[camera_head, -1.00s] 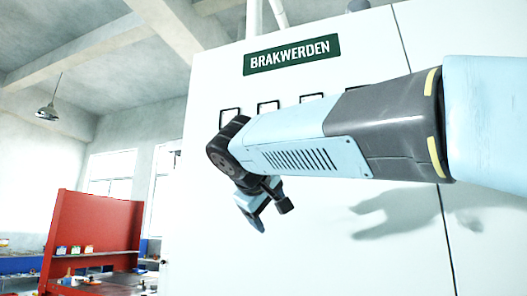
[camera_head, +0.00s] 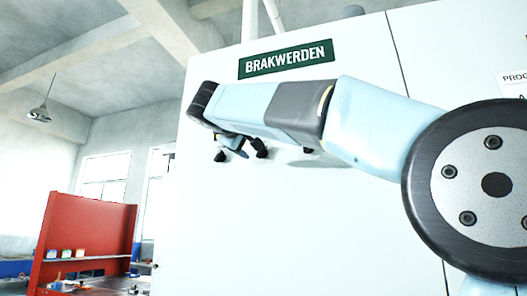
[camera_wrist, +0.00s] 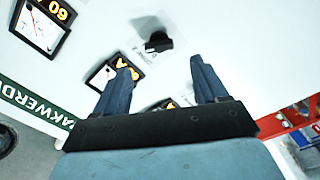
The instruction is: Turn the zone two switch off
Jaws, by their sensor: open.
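A black rotary switch (camera_wrist: 158,42) on a white plate shows in the wrist view, on the pale cabinet face. Small upside-down lettering beside it looks like a zone label, but its number is hard to read. My gripper (camera_wrist: 160,62) is open, with one blue finger on each side of the view. The switch appears ahead of the gap between the fingertips, and nothing is held. In the head view my gripper (camera_head: 236,143) is by the cabinet, among several black knobs, one at left (camera_head: 220,156) and one at right (camera_head: 261,149). Contact cannot be told.
The white cabinet (camera_head: 300,220) carries a green BRAKWERDEN sign (camera_head: 287,60). Meters with orange digits, one at upper left (camera_wrist: 42,24) and one by the left finger (camera_wrist: 108,75), sit near the switch. A red bench (camera_head: 85,235) stands far left.

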